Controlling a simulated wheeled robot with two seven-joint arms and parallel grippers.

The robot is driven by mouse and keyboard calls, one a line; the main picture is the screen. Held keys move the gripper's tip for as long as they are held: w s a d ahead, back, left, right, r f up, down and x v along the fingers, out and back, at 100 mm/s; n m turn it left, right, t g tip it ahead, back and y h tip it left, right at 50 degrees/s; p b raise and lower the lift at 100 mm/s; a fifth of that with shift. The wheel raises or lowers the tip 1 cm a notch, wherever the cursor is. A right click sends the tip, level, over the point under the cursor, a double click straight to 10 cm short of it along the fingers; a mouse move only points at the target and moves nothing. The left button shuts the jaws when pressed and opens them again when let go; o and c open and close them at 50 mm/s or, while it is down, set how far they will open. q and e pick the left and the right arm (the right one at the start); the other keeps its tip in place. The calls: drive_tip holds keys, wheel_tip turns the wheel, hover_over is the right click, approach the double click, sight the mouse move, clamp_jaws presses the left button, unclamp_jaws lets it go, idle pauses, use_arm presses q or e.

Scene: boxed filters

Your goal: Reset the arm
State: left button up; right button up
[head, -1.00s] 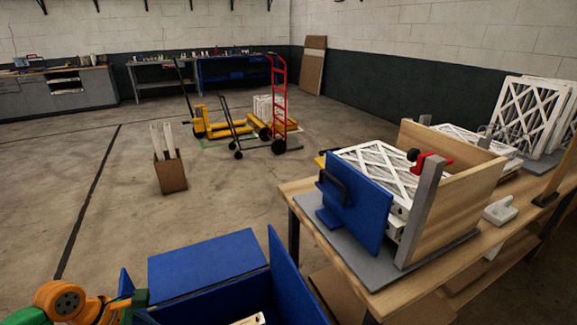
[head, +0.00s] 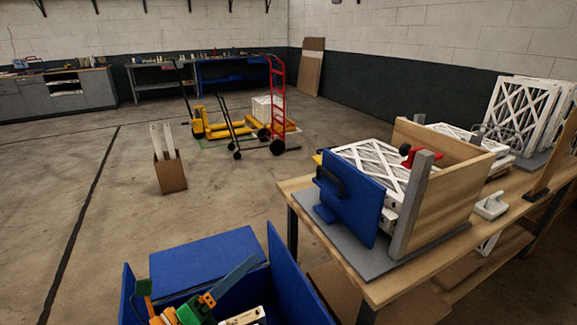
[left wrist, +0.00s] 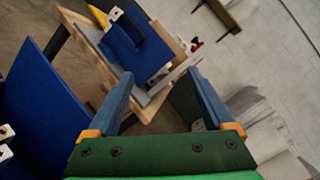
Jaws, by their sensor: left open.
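My left gripper (head: 212,293) is at the bottom of the head view, over the blue bin (head: 205,255). Its green body, orange parts and one grey-blue finger show there. In the left wrist view the two grey-blue fingers stand apart above the green palm, with nothing between them, so the gripper (left wrist: 161,78) is open and empty. My right gripper is not in view.
A wooden table (head: 385,293) on the right holds a blue plate (head: 350,205) with a black handle, beside white lattice filters (head: 372,160) and a wooden board (head: 445,190). A cardboard box (head: 171,176) stands on open floor. A red hand truck (head: 277,100) is farther back.

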use_arm(q)
drive_tip(key=s+a+f+n+g+y, duration=0.1)
drive_tip(key=s+a+f+n+y, duration=0.1)
drive_tip(key=a+f+n+y, duration=0.75)
drive_tip(key=s+a+f+n+g+y, duration=0.15)
drive_tip(key=n+y, duration=0.25)
drive_tip(key=n, duration=1.1)
drive_tip(key=s+d+f+n+g+h, duration=0.1)
drive_tip(key=s+f+n+g, duration=0.3)
drive_tip(key=s, duration=0.4)
drive_tip(key=s+d+f+n+g, duration=0.2)
drive_tip(key=s+f+n+g, duration=0.15)
drive_tip(key=s+f, duration=0.35)
drive_tip(key=s+f+g+b, duration=0.3)
drive_tip(key=f+b, duration=1)
drive_tip(key=f, duration=1.6)
drive_tip(key=s+a+f+m+b, duration=0.1)
drive_tip(key=s+f+b, duration=0.5)
drive_tip(key=f, duration=0.4)
drive_tip(key=s+a+f+b, duration=0.1)
drive_tip(key=s+f+b, duration=0.3)
drive_tip(key=s+f, duration=0.45)
wheel_tip(320, 180, up, 19)
drive_tip(key=w+p, duration=0.1)
drive_tip(key=p, duration=1.9)
drive_tip(key=shift+f+g, duration=0.2)
drive_tip(key=shift+g, duration=0.1)
